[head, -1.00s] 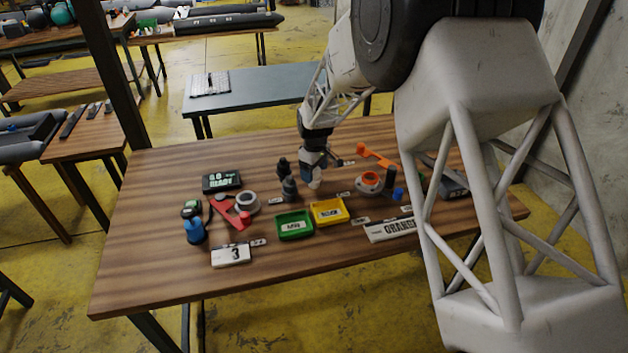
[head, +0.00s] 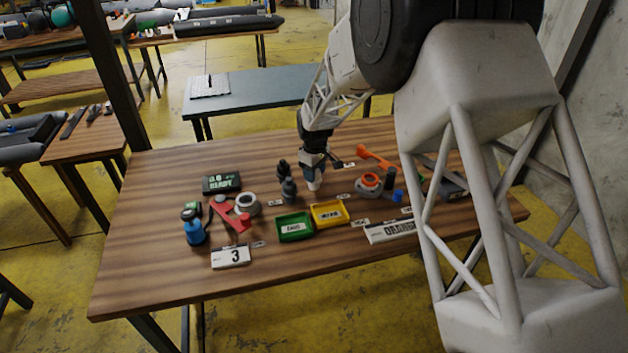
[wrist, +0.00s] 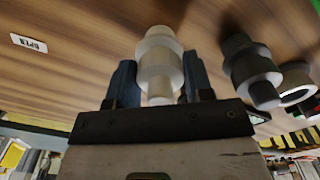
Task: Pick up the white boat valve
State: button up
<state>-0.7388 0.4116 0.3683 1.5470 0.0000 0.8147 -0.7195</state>
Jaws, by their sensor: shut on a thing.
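The white boat valve (wrist: 160,62) stands between the two blue-grey fingers of my gripper (wrist: 158,84) in the wrist view, with a finger against each side. My gripper is shut on it. In the head view my gripper (head: 315,170) points down at the middle of the wooden table, and the white valve (head: 314,185) shows just below the fingertips. I cannot tell whether its lower end touches the table. A dark grey valve (wrist: 250,68) stands close beside it in the wrist view; in the head view the dark grey valve (head: 289,190) is to the left.
A green tray (head: 294,238) and a yellow tray (head: 343,222) lie in front of my gripper. A grey ring (head: 246,201) and red tool (head: 232,217) lie left.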

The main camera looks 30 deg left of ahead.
jog(key=shift+r, duration=0.7)
notch_tip(320, 180, up, 2)
jog(key=shift+r, duration=0.1)
jog(key=s+d+r, duration=0.1)
jog(key=s+d, duration=0.9)
jog(key=s, duration=0.2)
jog(key=shift+d+r, duration=0.2)
jog(key=shift+d, duration=0.1)
jog(key=w+d+r+m, duration=0.1)
jog(key=w+d+r, duration=0.2)
jog(key=w, duration=0.6)
jog(key=w+d+r+m, duration=0.2)
jog(key=w+d+r, duration=0.1)
jog(key=w+r, duration=0.4)
jog(key=w, duration=0.3)
jog(key=shift+s+f, duration=0.1)
jog(key=shift+f, duration=0.1)
